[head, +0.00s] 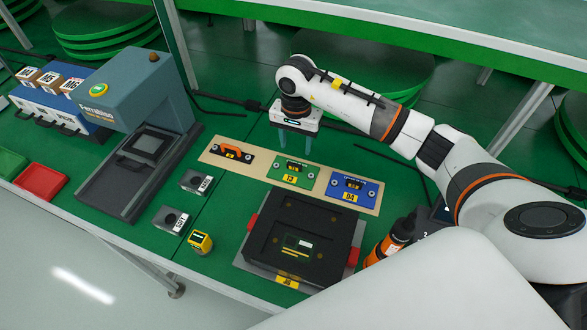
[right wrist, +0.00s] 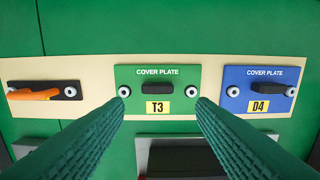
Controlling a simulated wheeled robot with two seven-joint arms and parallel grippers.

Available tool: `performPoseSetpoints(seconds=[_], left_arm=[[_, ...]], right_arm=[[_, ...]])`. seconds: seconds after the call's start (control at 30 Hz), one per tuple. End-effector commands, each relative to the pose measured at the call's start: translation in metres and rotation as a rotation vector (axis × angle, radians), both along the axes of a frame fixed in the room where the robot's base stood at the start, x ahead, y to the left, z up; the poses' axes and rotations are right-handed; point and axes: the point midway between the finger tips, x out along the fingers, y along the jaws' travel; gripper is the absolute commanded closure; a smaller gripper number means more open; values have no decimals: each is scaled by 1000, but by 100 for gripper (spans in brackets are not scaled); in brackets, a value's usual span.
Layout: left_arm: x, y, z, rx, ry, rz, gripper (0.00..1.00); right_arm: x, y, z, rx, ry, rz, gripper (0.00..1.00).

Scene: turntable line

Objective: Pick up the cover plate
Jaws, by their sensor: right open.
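A green cover plate marked T3 (head: 283,176) lies on a beige board (head: 262,166), with a black grip block in its middle and a round fitting at each side. It also shows in the right wrist view (right wrist: 135,92). A blue cover plate marked D4 (head: 338,187) lies to its right, also in the right wrist view (right wrist: 234,92). My right gripper (head: 294,156) is open and empty above the green plate. In the right wrist view its fingertips (right wrist: 161,102) frame the green plate's label, near the two fittings. My left gripper is not in view.
A black plate with an orange handle (head: 231,152) lies left on the board. A dark fixture (head: 270,232) with red side blocks stands in front. Grey blocks (head: 196,182), a yellow device (head: 200,242) and a blue-grey press (head: 125,95) stand left. An orange-black tool (head: 388,243) stands right.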

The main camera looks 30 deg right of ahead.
Motion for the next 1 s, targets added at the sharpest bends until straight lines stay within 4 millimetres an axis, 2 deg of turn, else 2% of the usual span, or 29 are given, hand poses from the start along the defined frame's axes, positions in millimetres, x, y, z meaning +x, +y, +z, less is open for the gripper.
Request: performPoseSetpoints(seconds=[0.1, 0.37, 0.6, 0.9, 0.93, 1.0], left_arm=[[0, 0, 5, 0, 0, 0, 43], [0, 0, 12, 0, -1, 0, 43], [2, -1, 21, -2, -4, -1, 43], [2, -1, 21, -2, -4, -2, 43], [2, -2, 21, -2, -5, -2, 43], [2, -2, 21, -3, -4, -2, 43]], right_arm=[[0, 1, -17, 1, 2, 0, 49], [0, 2, -37, 2, 3, -1, 49], [1, 4, -72, 1, 1, -1, 49], [2, 3, -79, 0, -1, 1, 49], [2, 3, -79, 0, -1, 1, 51], [2, 3, -79, 0, -1, 1, 62]])
